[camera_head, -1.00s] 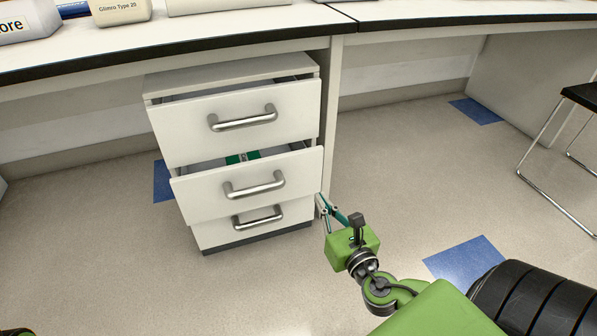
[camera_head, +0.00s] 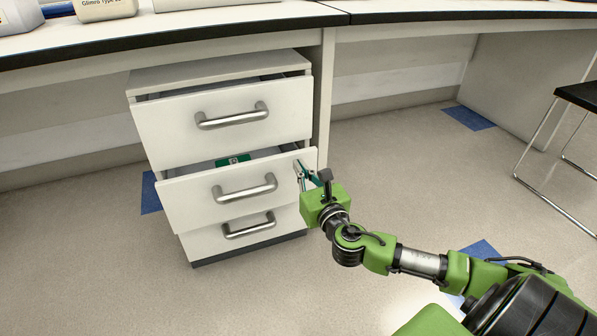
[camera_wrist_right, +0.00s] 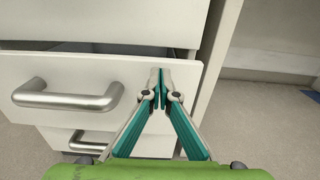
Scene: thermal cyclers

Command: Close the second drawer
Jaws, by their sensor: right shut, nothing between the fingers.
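The second drawer (camera_head: 190,199) is the middle one of a white three-drawer cabinet. It stands pulled out, with a gap above its front and a green item (camera_head: 233,160) showing inside. Its silver bar handle (camera_head: 245,188) also shows in the right wrist view (camera_wrist_right: 68,97). My right gripper (camera_head: 302,168) is at the right end of the drawer front. In the right wrist view its fingertips (camera_wrist_right: 161,76) are together and empty, over the right edge of the drawer front, right of the handle. I cannot tell whether they touch it. My left gripper is not in view.
The top drawer (camera_head: 165,130) is slightly open above. The bottom drawer (camera_head: 200,243) sits further back below. A white bench (camera_head: 220,32) with a black edge runs over the cabinet. A black-seated chair (camera_head: 578,95) stands at the right. The floor before the cabinet is clear.

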